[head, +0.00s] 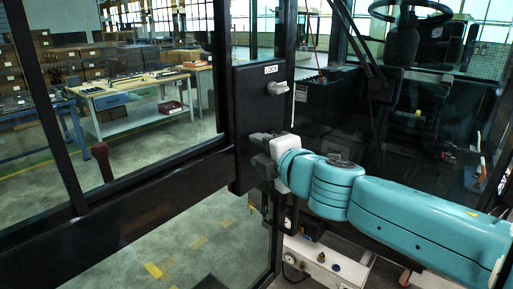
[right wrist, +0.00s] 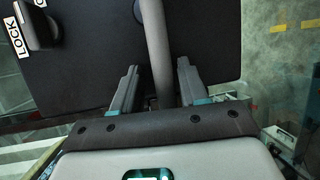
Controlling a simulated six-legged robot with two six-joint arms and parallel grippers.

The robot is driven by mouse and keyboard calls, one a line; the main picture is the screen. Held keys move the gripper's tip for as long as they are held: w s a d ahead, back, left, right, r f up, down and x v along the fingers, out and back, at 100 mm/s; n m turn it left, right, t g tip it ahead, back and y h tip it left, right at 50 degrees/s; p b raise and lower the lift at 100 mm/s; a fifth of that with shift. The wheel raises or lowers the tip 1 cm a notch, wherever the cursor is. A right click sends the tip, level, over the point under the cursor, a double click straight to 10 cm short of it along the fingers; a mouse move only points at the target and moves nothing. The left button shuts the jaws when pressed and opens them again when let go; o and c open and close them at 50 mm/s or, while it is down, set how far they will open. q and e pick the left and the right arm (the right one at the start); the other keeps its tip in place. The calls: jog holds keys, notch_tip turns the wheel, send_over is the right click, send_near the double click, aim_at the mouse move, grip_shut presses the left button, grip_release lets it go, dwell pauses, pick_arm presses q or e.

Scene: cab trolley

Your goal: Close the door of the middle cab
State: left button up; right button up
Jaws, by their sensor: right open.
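The cab door (head: 160,182) has a black frame with large glass panes and fills the left of the head view. Its black lock panel (head: 252,105) carries a LOCK label and a grey knob (head: 277,88); the knob also shows in the right wrist view (right wrist: 38,25). My right gripper (head: 258,150) is at the lower part of this panel. In the right wrist view its open fingers (right wrist: 158,78) stand on either side of a grey bar handle (right wrist: 156,40). Whether they touch the bar is unclear. My left gripper is not in view.
Right of the door's edge, the cab interior shows a steering wheel (head: 408,35) and a dark seat (head: 425,105). A white box (head: 325,265) sits low beside the door. A workbench (head: 140,92) and shelves with boxes stand behind the glass.

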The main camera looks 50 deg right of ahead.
jog(key=shift+w+d+f, duration=0.2)
jog(key=shift+w+d, duration=0.05)
jog(key=shift+w, duration=0.2)
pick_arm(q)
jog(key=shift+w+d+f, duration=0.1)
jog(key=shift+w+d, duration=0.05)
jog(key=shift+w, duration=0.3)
pick_arm(e)
jog(key=shift+s, duration=0.1)
